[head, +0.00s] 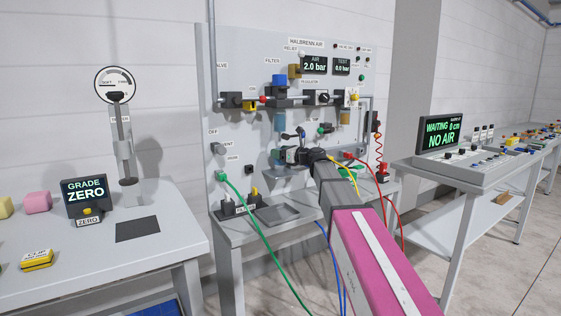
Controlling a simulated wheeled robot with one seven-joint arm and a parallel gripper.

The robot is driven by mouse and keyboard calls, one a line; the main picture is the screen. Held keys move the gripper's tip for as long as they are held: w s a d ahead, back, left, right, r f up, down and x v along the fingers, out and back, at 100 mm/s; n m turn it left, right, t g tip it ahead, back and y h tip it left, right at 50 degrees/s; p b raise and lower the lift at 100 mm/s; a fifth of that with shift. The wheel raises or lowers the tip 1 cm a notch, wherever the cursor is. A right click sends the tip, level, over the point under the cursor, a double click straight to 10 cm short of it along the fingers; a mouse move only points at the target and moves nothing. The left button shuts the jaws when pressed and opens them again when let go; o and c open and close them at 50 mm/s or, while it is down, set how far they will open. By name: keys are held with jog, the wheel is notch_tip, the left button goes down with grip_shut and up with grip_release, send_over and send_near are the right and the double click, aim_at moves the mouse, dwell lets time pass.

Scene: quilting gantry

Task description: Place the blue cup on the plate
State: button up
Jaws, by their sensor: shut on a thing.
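I can make out no blue cup and no dinner plate in the head view. My arm reaches from the lower right to the upright panel (240,140), and my dark gripper (291,156) is at its lower middle, above the small table (225,236). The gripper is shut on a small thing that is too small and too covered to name. A blue-topped part (278,80) is on the panel's filter line, well above the gripper.
Green (258,228), yellow, red and blue hoses hang around my arm. A left bench (175,228) bears a dial gauge (115,84), a "GRADE ZERO" display (86,191) and a dark square pad (138,229). A console reading "NO AIR" (441,132) stands at right. Floor shows at lower right.

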jog(key=shift+f, duration=1.65)
jog(key=shift+f, duration=0.15)
jog(key=o, duration=0.9)
jog(key=shift+r, duration=0.2)
jog(key=v, duration=1.2)
